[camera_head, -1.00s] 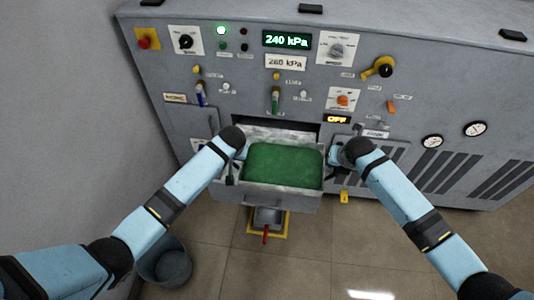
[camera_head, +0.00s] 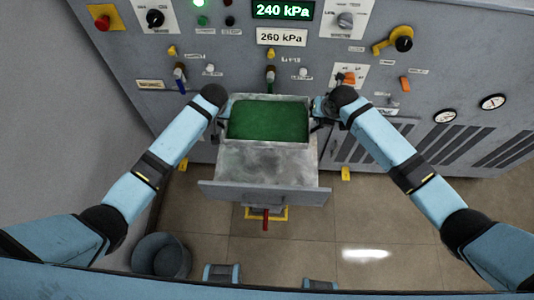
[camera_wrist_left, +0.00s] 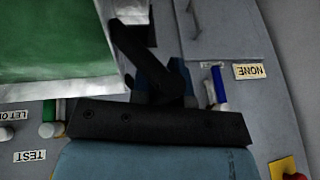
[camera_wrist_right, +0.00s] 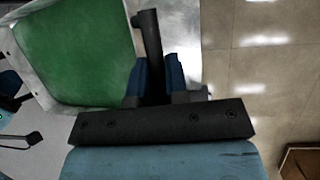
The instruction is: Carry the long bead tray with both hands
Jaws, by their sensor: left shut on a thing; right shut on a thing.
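The long bead tray (camera_head: 306,133) is a grey metal box filled with green beads (camera_head: 268,120). It is in front of the machine panel, at the back part of a pulled-out grey drawer (camera_head: 265,165). My left gripper (camera_head: 220,126) is shut at its left end; the left wrist view shows those fingers (camera_wrist_left: 165,85) beside the tray rim. My right gripper (camera_head: 318,115) is shut at its right end; the right wrist view shows its fingers (camera_wrist_right: 158,78) by the rim. The exact contact is hidden by the grippers. The tray looks about level.
The machine panel (camera_head: 215,60) has knobs, levers and a 240 kPa display (camera_head: 282,10) close behind the tray. A red-handled fixture (camera_head: 266,218) is below the drawer. A grey bin (camera_head: 161,256) stands on the floor at left. The floor at right is clear.

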